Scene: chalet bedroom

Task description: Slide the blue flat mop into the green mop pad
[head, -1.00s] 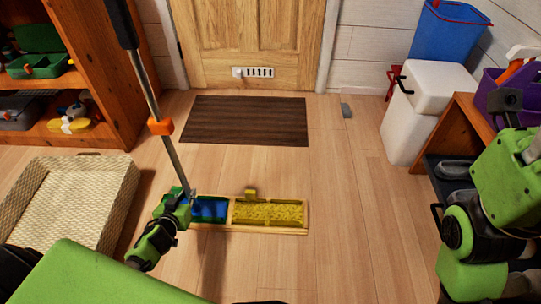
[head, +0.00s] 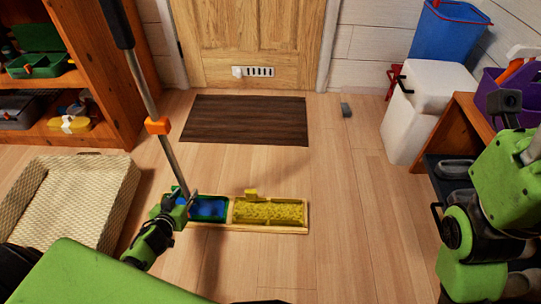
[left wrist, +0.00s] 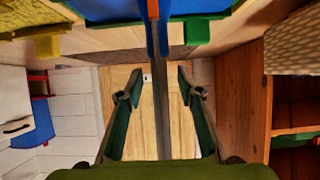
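The blue flat mop's head (head: 208,207) lies at the green mop pad (head: 226,218), its green edge showing around the blue. Whether it is fully seated cannot be told, as my gripper hides the left end. The mop's grey pole (head: 145,95), with an orange clip, leans up to the left. My left gripper (head: 180,205) is low at the pole's foot. In the left wrist view, its fingers (left wrist: 160,95) stand apart on either side of the pole (left wrist: 160,70), with gaps. The blue head (left wrist: 195,8) and green pad (left wrist: 198,30) show there too. Only right arm links show.
A yellow pad (head: 268,212) adjoins the green one on the right. A wicker basket (head: 68,200) is left, a wooden shelf (head: 105,125) behind it. A dark mat (head: 245,120) lies before the door. A white bin (head: 425,110) stands right. Floor right of the pads is clear.

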